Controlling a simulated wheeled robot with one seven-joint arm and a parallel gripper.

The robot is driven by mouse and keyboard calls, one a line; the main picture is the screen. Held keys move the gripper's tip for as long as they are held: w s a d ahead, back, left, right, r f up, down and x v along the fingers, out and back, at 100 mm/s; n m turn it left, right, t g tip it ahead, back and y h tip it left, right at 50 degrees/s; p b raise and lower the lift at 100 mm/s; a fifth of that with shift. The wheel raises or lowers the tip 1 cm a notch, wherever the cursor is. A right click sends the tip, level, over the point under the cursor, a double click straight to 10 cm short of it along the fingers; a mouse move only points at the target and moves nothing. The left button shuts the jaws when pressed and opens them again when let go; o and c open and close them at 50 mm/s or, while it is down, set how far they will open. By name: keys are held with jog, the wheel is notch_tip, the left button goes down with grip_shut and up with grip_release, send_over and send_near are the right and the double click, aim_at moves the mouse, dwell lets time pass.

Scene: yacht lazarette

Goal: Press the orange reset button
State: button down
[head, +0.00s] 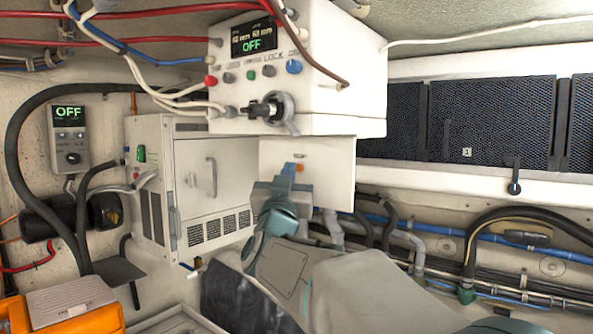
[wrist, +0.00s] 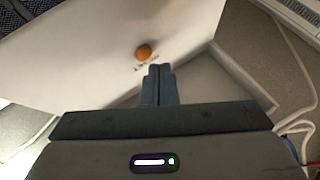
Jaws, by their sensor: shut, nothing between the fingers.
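The orange reset button (wrist: 144,52) is a small round knob on a white panel, with a small dark label beneath it. In the head view an orange spot (head: 299,168) shows on the white panel (head: 335,172) under the control box, right beside my fingertips. My gripper (head: 289,168) is shut and empty in front of that panel. In the wrist view the closed fingertips (wrist: 160,68) lie just below and right of the button and hide part of the label. I see no clear contact, and the gap in depth cannot be told.
Above is a white control box (head: 340,70) with an "OFF" display, coloured buttons and a black rotary knob. A white vented cabinet (head: 205,180) stands left, near a wall panel (head: 70,137) also reading "OFF". Hoses and cables run along the right wall.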

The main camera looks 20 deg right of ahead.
jog(key=shift+s+a, duration=0.2)
jog(key=shift+a, duration=0.1)
jog(key=s+a, duration=0.3)
jog(key=a, duration=0.1)
jog(key=shift+r+b, duration=0.3)
jog(key=shift+b, duration=0.05)
dwell(0.6)
